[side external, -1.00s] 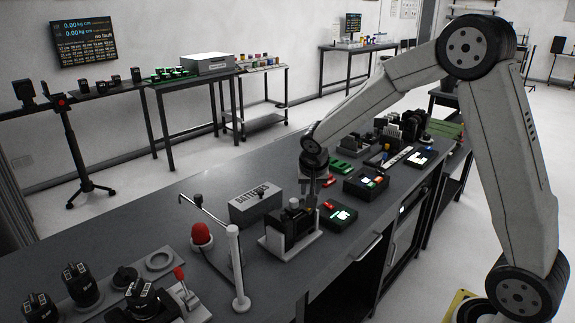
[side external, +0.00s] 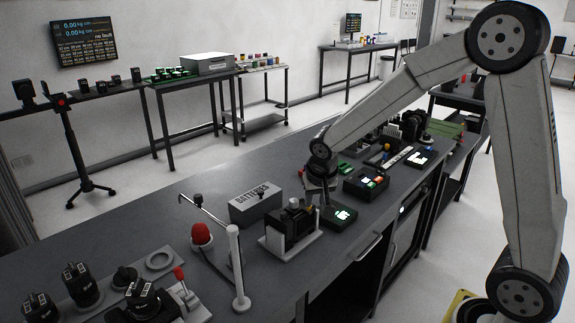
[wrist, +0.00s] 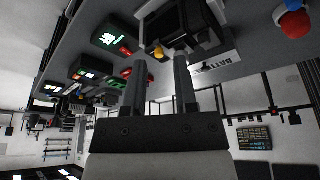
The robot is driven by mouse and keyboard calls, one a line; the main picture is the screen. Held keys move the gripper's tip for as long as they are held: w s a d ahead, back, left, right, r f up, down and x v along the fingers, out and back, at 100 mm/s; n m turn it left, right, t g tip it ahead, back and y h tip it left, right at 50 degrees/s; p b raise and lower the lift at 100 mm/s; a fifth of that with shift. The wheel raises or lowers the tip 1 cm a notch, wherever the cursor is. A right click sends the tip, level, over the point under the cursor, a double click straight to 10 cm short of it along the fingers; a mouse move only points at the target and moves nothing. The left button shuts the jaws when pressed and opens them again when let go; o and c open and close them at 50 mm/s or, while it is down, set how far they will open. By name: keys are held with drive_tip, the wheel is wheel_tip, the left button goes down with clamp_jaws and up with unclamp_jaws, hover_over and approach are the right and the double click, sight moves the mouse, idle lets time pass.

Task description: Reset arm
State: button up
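My gripper (wrist: 166,78) shows in the wrist view with its two dark fingers apart and nothing between them. In the side view my gripper (side external: 326,208) hangs above the workbench (side external: 150,220), small and partly blurred against the black device (side external: 290,226) on its pale base. It is beside a black box with a green-lit display (side external: 341,216). I cannot tell there whether it touches either. The wrist view is turned over, with the bench at the top and the room below.
A grey box marked BATTERIES (side external: 256,203) stands behind the black device. A red-topped part (side external: 201,234) and a white post (side external: 237,268) stand to the left. Another lit box (side external: 367,184) is to the right. Bare bench top lies at the back left.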

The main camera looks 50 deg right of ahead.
drive_tip(key=s+a+f+n+y, duration=0.1)
drive_tip(key=s+a+n, duration=0.2)
drive_tip(key=s, duration=0.4)
drive_tip(key=s+a+f+n+y, duration=0.1)
drive_tip(key=s+a+f+n, duration=0.1)
drive_tip(key=s, duration=0.5)
drive_tip(key=shift+s+a+f+n, duration=0.15)
drive_tip(key=shift+a+f+n, duration=0.05)
drive_tip(key=shift+a+n, duration=0.75)
